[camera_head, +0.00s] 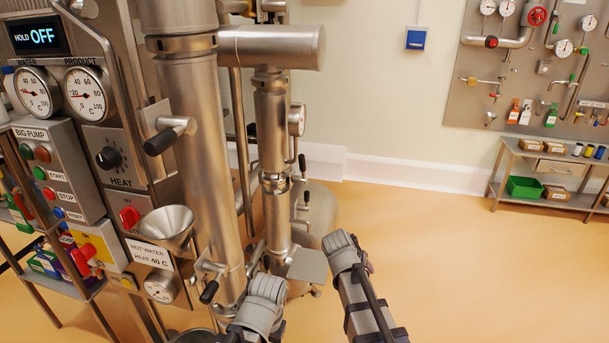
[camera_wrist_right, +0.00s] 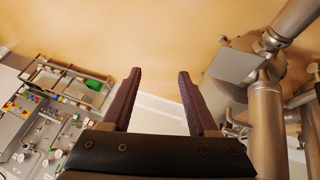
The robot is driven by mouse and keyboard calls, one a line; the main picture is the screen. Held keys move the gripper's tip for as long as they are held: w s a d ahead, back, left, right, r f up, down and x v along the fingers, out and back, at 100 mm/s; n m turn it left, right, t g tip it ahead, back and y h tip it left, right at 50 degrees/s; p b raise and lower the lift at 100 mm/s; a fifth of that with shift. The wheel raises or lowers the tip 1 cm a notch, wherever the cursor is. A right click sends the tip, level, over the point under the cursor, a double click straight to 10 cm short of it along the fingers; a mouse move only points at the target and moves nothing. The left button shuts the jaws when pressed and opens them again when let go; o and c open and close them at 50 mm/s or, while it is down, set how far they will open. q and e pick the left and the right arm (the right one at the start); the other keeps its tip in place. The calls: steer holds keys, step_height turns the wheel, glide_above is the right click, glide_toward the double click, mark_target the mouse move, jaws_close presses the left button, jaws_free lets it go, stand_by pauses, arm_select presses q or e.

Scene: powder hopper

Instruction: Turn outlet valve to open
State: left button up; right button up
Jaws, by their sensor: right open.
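Several black-handled valve levers show in the head view, and I cannot tell which is the outlet valve. One lever (camera_head: 209,291) is low on the thick steel pipe, close left of my left arm's end. Another lever (camera_head: 161,141) is higher on that pipe. Smaller levers are on the thinner pipe (camera_head: 272,130) behind. My left gripper (camera_head: 266,290) is at the bottom centre; its fingers are hidden. My right gripper is open and empty in the right wrist view (camera_wrist_right: 158,78), over floor and clear of the pipes. In the head view its fingers are hidden behind the wrist.
A steel funnel (camera_head: 166,224) and a control panel (camera_head: 57,170) with gauges and buttons stand at left. A flat steel plate (camera_head: 307,266) lies between the pipes and my right arm. A shelf (camera_head: 548,170) and a wall panel (camera_head: 535,70) are far right. The floor there is clear.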

mark_target(301, 164)
steer(key=w+r+m+t+h, duration=0.1)
steer(key=w+r+t+h, duration=0.3)
steer(key=w, duration=0.7)
steer(key=w+a+r+t+y, duration=0.1)
steer(key=w+a+r+t, duration=0.2)
steer(key=w+a+r, duration=0.1)
steer(key=w+a+r+t+y, duration=0.1)
steer(key=w+a+r+t, duration=0.1)
steer(key=w+a+r, duration=0.3)
steer(key=w+a+r+t+y, duration=0.1)
steer(key=w+a+r+t, duration=0.2)
steer(key=w+a, duration=0.4)
steer(key=shift+w+r+n+t, duration=0.35)
steer(key=shift+w+r, duration=0.25)
steer(key=shift+r, duration=0.2)
steer(key=shift+x, duration=3.9)
steer(key=shift+f, duration=0.1)
steer(key=shift+c, duration=0.2)
jaws_close()
